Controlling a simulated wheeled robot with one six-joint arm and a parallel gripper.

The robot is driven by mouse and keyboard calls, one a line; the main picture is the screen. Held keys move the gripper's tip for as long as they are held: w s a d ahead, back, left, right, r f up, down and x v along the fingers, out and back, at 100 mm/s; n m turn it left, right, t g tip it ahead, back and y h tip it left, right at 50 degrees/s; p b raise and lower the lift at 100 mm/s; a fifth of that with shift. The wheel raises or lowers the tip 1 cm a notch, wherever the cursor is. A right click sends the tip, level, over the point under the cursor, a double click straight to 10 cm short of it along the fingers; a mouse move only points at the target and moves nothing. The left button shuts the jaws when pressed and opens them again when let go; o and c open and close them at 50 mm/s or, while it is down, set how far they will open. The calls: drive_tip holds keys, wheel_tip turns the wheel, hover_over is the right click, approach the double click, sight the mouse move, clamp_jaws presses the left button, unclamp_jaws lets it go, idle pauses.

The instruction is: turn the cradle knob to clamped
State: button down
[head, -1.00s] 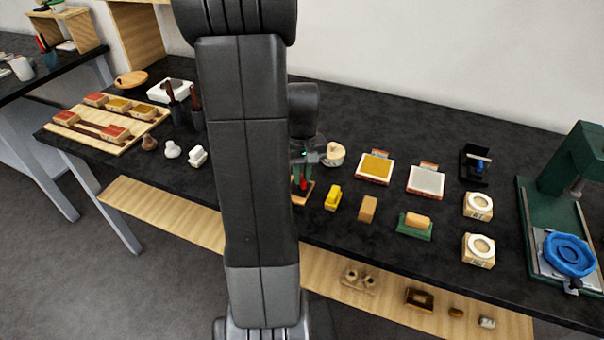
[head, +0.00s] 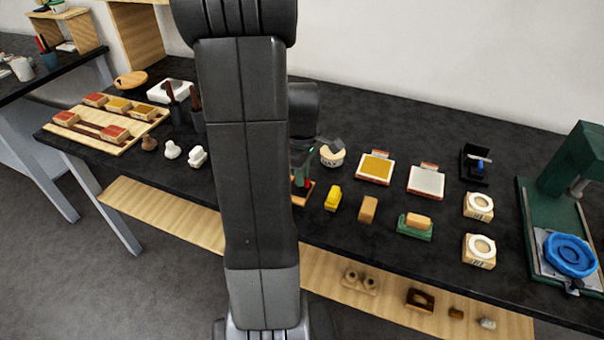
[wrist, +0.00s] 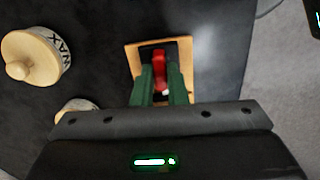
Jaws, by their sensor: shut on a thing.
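The cradle is a small wooden block with a dark recess (wrist: 183,62) in the wrist view. Its red knob (wrist: 159,57) stands in the middle of the recess. My gripper (wrist: 161,78) has two green fingers, one on each side of the red knob, and is shut on it. In the head view the cradle's wooden base (head: 304,195) shows just right of my arm, with a bit of red above it. My arm hides much of the cradle and gripper there. I cannot read any clamped mark.
A round wooden-lidded pot marked WAX (wrist: 34,59) stands left of the cradle in the wrist view. In the head view a yellow block (head: 333,198) and a tan block (head: 368,208) stand to the right. A green press (head: 570,165) stands at the far right.

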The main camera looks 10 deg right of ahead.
drive_tip(key=shift+n, duration=0.4)
drive_tip(key=c, duration=1.4)
unclamp_jaws()
drive_tip(key=shift+c, duration=0.2)
wheel_tip(320, 180, up, 14)
drive_tip(key=shift+f, duration=0.1)
wheel_tip(320, 180, down, 14)
drive_tip(key=shift+r, duration=0.1)
